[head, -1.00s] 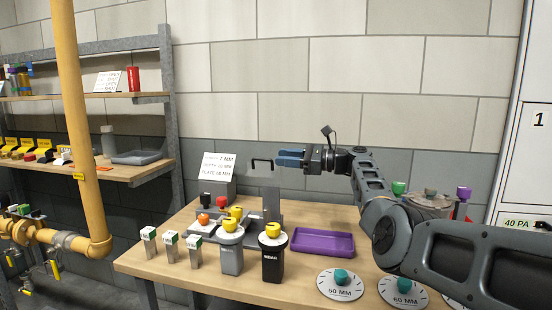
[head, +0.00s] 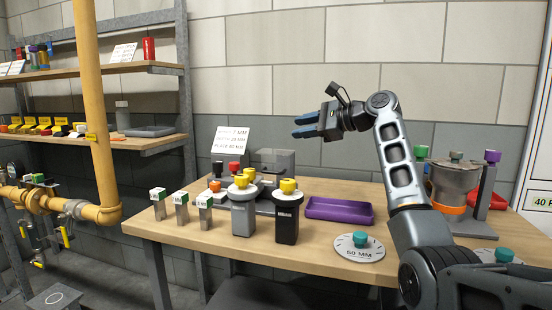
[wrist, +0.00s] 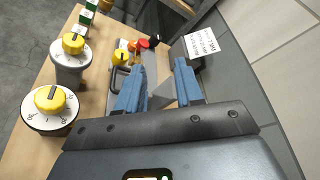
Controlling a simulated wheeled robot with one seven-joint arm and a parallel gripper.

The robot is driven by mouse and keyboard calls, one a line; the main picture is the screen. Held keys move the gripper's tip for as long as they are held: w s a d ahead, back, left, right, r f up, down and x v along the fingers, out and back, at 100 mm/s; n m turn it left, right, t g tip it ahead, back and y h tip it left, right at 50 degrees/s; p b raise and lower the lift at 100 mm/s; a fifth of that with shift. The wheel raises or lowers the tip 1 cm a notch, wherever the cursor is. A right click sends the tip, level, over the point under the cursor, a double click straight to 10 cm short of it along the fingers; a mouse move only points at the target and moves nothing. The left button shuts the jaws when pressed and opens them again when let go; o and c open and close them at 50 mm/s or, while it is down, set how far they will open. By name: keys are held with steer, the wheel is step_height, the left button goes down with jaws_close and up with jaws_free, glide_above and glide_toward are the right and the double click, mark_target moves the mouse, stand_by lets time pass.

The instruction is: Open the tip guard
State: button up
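My gripper (head: 298,125) is held in the air above the back of the workbench, its two blue fingers pointing left. In the wrist view my gripper (wrist: 158,82) is open, with nothing held between the fingers. The grey test fixture (head: 264,205) stands on the bench below and left of it. A grey, partly see-through plate, which looks like the tip guard (head: 275,160), stands at the fixture's back, below the gripper and apart from it. Its exact pose is hard to tell. Yellow-knobbed units partly hide the fixture.
Two yellow-knobbed units, one grey (head: 243,215) and one black (head: 287,220), stand at the front. A purple tray (head: 339,210) lies to their right, beside a 50 MM disc (head: 359,247). Several green-topped blocks (head: 181,208) stand left. A yellow pipe (head: 94,110) rises left of the bench.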

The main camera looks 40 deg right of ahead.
steer(key=w+a+f+b, duration=0.1)
steer(key=w+a+f, duration=0.1)
steer(key=w+a, duration=0.3)
steer(key=shift+w+n+h+b, duration=0.3)
steer(key=shift+w+b, duration=0.05)
steer(key=shift+w, duration=0.1)
steer(key=shift+a+f, duration=0.1)
steer(key=shift+c, duration=0.5)
jaws_close()
stand_by(0.9)
steer(key=shift+o, duration=0.5)
jaws_free()
steer(key=v, duration=0.8)
steer(key=shift+p, duration=0.3)
